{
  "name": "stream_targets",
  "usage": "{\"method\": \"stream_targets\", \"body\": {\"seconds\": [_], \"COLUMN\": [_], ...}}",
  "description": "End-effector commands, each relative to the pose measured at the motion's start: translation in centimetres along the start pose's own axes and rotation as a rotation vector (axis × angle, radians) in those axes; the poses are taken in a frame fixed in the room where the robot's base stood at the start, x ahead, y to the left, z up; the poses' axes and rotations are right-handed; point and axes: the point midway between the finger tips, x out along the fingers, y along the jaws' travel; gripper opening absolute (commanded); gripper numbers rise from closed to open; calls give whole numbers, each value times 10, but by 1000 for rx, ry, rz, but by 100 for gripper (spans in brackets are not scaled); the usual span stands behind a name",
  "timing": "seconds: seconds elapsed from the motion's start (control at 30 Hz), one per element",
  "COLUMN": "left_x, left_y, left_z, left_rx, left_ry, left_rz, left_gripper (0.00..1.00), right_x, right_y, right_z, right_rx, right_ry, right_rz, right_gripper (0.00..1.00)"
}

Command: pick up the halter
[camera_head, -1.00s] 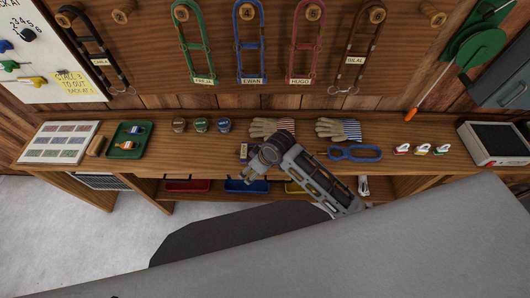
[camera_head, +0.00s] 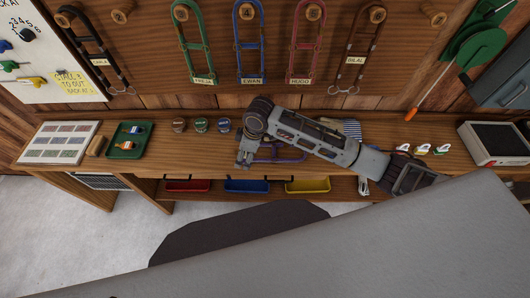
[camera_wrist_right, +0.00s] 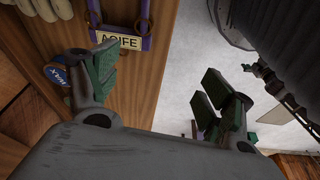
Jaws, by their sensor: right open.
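A purple halter (camera_head: 284,153) lies on the wooden bench, partly hidden under my right arm in the head view. The right wrist view shows its purple straps (camera_wrist_right: 146,22), metal rings and a pale name tag (camera_wrist_right: 119,40) that reads AOIFE. My right gripper (camera_head: 243,161) is at the halter's left, tagged end, over the front part of the bench. In the wrist view the right gripper (camera_wrist_right: 160,84) is open with nothing between its fingers. One finger is just beside the tag over the wood; the other is out over the floor. My left gripper is not in view.
Several halters, such as a blue one (camera_head: 249,42), hang on the back wall. The bench (camera_head: 195,152) also holds a green tray (camera_head: 119,150), small tins (camera_head: 200,124) and a striped-cuff glove (camera_head: 352,128) partly behind my arm. Coloured bins (camera_head: 307,185) are on the shelf below.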

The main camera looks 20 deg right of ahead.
Motion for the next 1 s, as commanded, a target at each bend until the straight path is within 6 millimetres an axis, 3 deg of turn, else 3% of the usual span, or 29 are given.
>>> {"method": "stream_targets", "body": {"seconds": [0.7,1.0], "left_x": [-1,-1], "left_y": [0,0], "left_z": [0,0], "left_rx": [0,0], "left_ry": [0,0], "left_rz": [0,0], "left_gripper": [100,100], "right_x": [-46,-59], "right_y": [67,81], "right_z": [46,59], "right_rx": [-125,-129], "right_ry": [-217,-259], "right_rz": [-20,-29], "right_gripper": [81,81]}}
